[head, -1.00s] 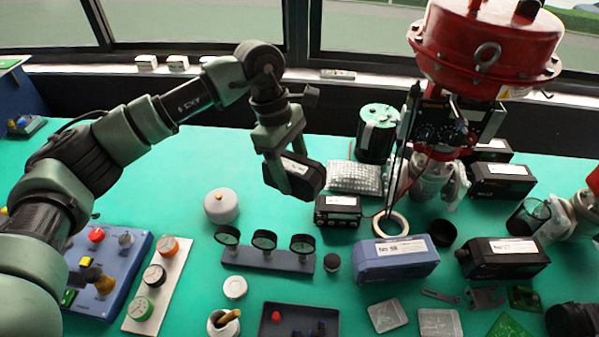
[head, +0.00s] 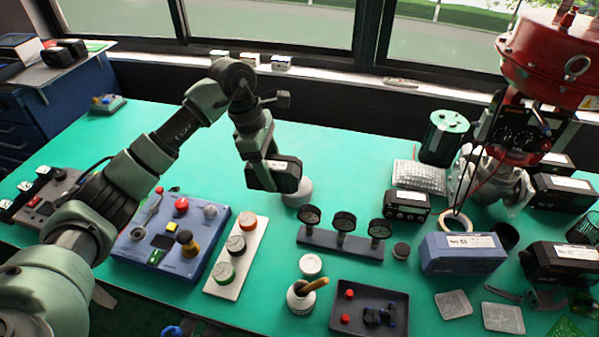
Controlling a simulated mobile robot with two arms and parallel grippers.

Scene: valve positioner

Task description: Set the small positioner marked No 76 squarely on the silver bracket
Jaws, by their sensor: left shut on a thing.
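My left gripper (head: 262,172) is shut on a small black box-shaped positioner (head: 287,174) with a pale label. The label is too small to read, so I cannot tell its number. The gripper holds it above the green table, left of the three gauges. In the picture it partly covers a grey round knob-like part (head: 298,193). My right gripper is not in view.
A gauge stand (head: 340,243), a dark tray (head: 368,320), a blue labelled box (head: 462,255) and a small black labelled box (head: 409,206) stand on the table. A blue control panel (head: 165,245) is at left. The table's back middle is clear.

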